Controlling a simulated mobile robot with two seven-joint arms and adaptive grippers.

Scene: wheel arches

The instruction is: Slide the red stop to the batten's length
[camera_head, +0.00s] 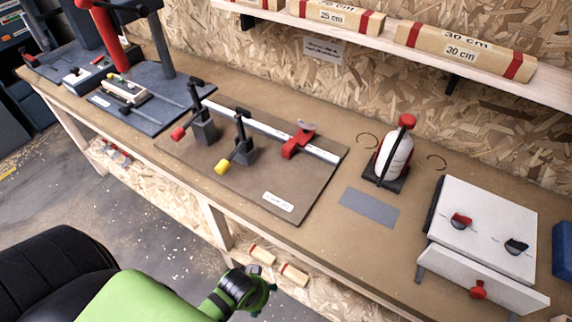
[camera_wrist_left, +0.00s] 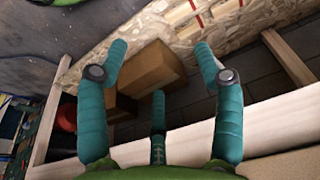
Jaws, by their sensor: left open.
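The red stop (camera_head: 298,143) sits on the pale rail (camera_head: 255,124) of a brown board (camera_head: 296,210), toward the rail's right end. Labelled battens, including one marked 30 cm (camera_head: 460,50), lie on the wall shelf. Two unmarked-looking battens (camera_head: 293,273) lie low under the bench; I cannot tell which batten is meant. My left gripper (camera_head: 268,289) is low in front of the bench, far from the stop. In the left wrist view its teal fingers (camera_wrist_left: 160,70) are spread and empty, with a cardboard box beyond. My right gripper is not in view.
Two clamps with red and yellow tips (camera_head: 222,166) stand on the board. The bench edge and wooden legs (camera_head: 216,222) are near my left arm.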

